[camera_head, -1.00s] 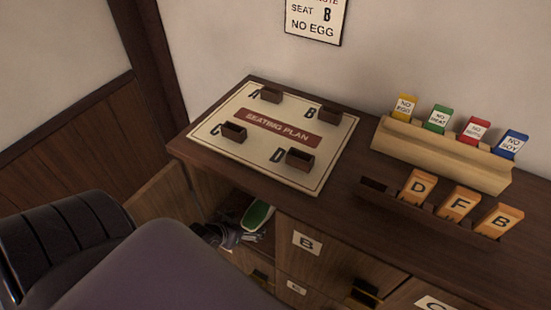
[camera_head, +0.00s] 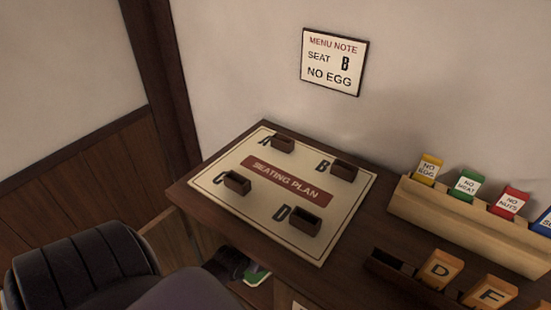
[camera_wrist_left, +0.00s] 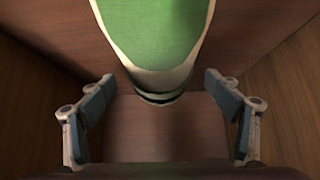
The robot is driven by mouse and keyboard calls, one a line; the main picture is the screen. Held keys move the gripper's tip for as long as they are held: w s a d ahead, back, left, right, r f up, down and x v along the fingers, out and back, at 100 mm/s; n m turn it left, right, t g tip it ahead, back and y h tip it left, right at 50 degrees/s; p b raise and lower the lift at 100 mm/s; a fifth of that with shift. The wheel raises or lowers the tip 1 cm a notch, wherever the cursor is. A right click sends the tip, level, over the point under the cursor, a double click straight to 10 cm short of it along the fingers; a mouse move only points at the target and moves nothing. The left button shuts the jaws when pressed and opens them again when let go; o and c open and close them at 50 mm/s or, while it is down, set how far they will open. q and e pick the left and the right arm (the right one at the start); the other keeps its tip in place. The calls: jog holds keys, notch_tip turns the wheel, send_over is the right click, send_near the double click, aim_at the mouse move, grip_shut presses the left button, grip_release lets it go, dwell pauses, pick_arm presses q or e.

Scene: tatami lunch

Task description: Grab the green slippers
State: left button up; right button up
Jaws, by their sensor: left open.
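A green slipper (camera_wrist_left: 158,32) with a pale rim fills the upper middle of the left wrist view, inside a wooden compartment. In the head view a bit of green slipper (camera_head: 257,276) shows in the open cubby under the cabinet top; the rest is hidden. My left gripper (camera_wrist_left: 160,108) is open, its two fingers apart on either side of the slipper's near end, with no contact visible. In the head view its dark shape (camera_head: 228,262) is partly hidden at the cubby. A second slipper cannot be made out. My right gripper is not in view.
The cabinet top (camera_head: 196,196) overhangs the cubby. It holds a seating plan board (camera_head: 237,213) with small holders, a rack of coloured tags (camera_head: 420,205) and lettered wooden tags (camera_head: 437,270). Wooden walls (camera_wrist_left: 285,75) bound the compartment closely.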

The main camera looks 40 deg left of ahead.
pick_arm(q)
jog(key=shift+w+f, duration=0.5)
jog(key=shift+c, duration=0.5)
jog(key=c, duration=1.3)
jog(key=shift+o, duration=0.2)
jog(key=shift+r, duration=0.1)
